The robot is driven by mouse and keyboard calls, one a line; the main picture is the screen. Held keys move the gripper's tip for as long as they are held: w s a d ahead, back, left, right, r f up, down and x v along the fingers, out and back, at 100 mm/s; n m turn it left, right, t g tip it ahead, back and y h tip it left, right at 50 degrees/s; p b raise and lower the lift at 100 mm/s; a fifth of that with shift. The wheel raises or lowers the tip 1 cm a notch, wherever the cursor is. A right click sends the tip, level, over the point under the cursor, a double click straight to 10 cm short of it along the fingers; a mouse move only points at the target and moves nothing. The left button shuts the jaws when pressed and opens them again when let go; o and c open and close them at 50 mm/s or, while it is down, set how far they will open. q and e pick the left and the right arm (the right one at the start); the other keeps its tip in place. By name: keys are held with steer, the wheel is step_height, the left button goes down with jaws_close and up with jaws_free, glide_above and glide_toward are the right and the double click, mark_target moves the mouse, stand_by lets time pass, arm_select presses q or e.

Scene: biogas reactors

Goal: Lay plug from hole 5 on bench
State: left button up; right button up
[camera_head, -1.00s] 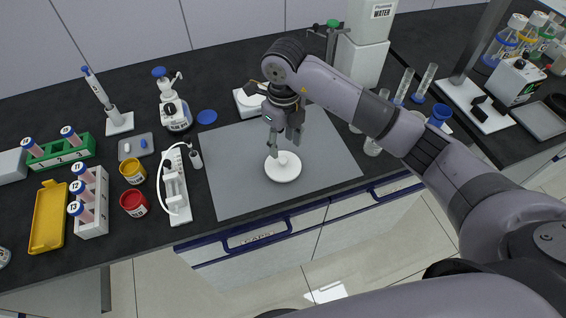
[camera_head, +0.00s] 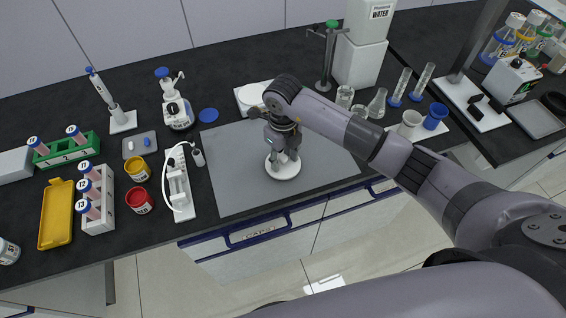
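A white round disc (camera_head: 284,174) lies on the grey mat (camera_head: 232,187); in the earlier view it has a small raised knob in its middle. My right gripper (camera_head: 284,158) points down directly over the disc, with its fingertips at the knob. The fingers hide the knob, so I cannot tell whether they are closed on it or still apart. No numbered hole can be made out, and I cannot tell whether the disc with its knob is the plug. My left gripper is out of view.
The mat is bare around the disc. To its left stand a white tubing device (camera_head: 177,187), a red jar (camera_head: 139,200), a yellow jar (camera_head: 138,169) and a white tube rack (camera_head: 99,218). Glassware (camera_head: 377,103) and a blue cup (camera_head: 435,116) stand at the right.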

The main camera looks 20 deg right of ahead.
jaws_close()
stand_by(0.5)
